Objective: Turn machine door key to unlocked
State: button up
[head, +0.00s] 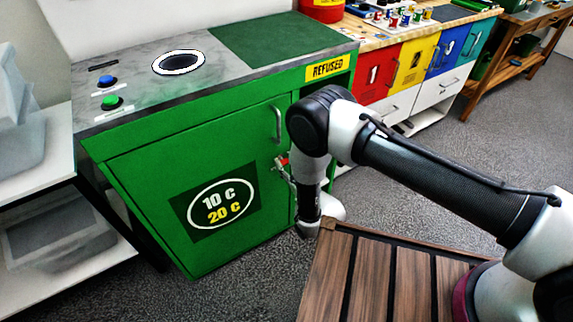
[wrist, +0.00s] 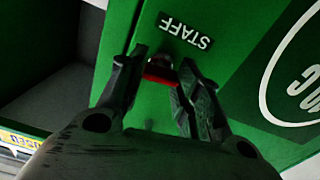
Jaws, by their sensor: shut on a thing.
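The green machine door (head: 150,165) is closed and carries a "10 C 20 C" label. The key (wrist: 158,78), with a red part, is at the round metal lock (wrist: 160,61), close to the "STAFF" label (wrist: 184,30). In the head view a small red spot (head: 283,161) shows at the key, below the door handle. My gripper (wrist: 162,68) has one finger on either side of the key and is shut on it. In the head view the gripper is partly hidden by my arm. The fingers cover part of the key, so its exact turn angle is unclear.
The door handle (head: 278,125) is just above the key. An open green compartment (wrist: 60,85) lies to the left in the wrist view. Coloured bins, including a red one (head: 374,78), stand beyond the machine. Grey shelves (head: 35,160) stand at the left.

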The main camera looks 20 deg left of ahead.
jog(key=n, duration=1.2)
jog(key=shift+s+a+f+n, duration=0.1)
jog(key=shift+s+n, duration=0.05)
jog(key=shift+n, duration=2.05)
jog(key=shift+f, duration=0.1)
jog(key=o, duration=1)
